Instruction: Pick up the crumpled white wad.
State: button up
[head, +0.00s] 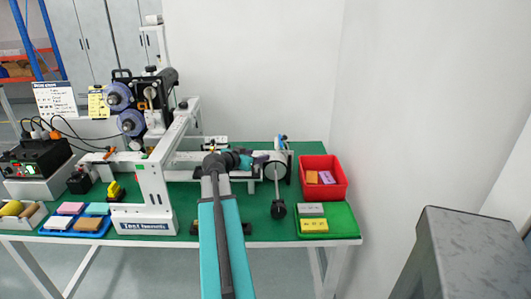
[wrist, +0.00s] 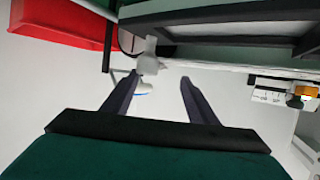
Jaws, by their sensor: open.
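I cannot make out the crumpled white wad for sure in either view. In the wrist view a small pale piece (wrist: 149,62) shows near my left fingertip, with a blue-marked white bit below it; I cannot tell whether it is the wad or part of the machine. My gripper (wrist: 157,79) is open, its two dark fingers apart with nothing clearly held between them. In the head view my gripper (head: 262,159) reaches over the green table beside the right end of the white machine.
The white labelling machine (head: 154,185) fills the middle of the green table (head: 185,205). A red bin (head: 338,191) and a green tray (head: 345,222) with blocks stand at the right. A blue tray (head: 48,231) lies at the left. A wall closes the right side.

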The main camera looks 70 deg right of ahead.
aim_at(265, 152)
jog(key=shift+s+d+f, duration=0.1)
jog(key=shift+d, duration=0.2)
jog(key=shift+p+x, duration=0.95)
jog(key=shift+x, duration=1.65)
jog(key=shift+c, duration=0.4)
jog(key=c, duration=1)
